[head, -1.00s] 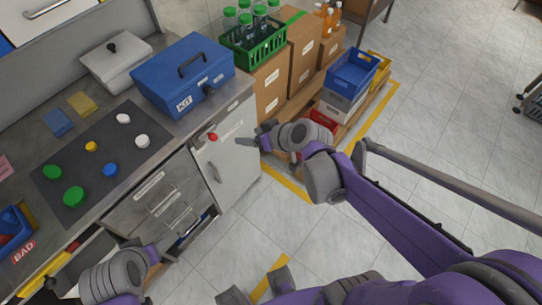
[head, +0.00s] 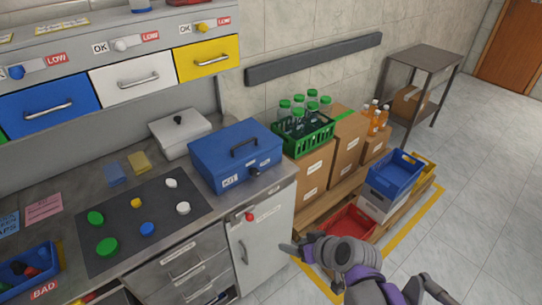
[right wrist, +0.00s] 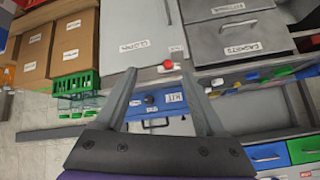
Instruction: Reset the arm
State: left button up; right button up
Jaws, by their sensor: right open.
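My right gripper (head: 291,246) reaches in from the lower right in the head view, in front of the white cabinet door (head: 264,240). In the right wrist view its two grey fingers (right wrist: 160,76) are spread apart with nothing between them. The cabinet door, with a red knob (right wrist: 167,65), shows beyond the fingertips in that view. The gripper looks apart from the door and the knob. My left gripper is in neither current view.
A blue kit box (head: 235,160) and a dark mat (head: 130,235) with several caps lie on the counter. Floor at the right is clear.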

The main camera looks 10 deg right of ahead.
jog(key=s+d+m+g+h, duration=0.1)
jog(key=s+h, duration=0.1)
jog(key=s, duration=0.4)
jog(key=s+d+f+g+h, duration=0.1)
jog(key=s, duration=0.5)
jog(key=shift+s+d+f+m+g+h+p, duration=0.25)
jog(key=shift+d+f+m+g+h+p, duration=0.05)
jog(key=shift+d+m+h, duration=0.1)
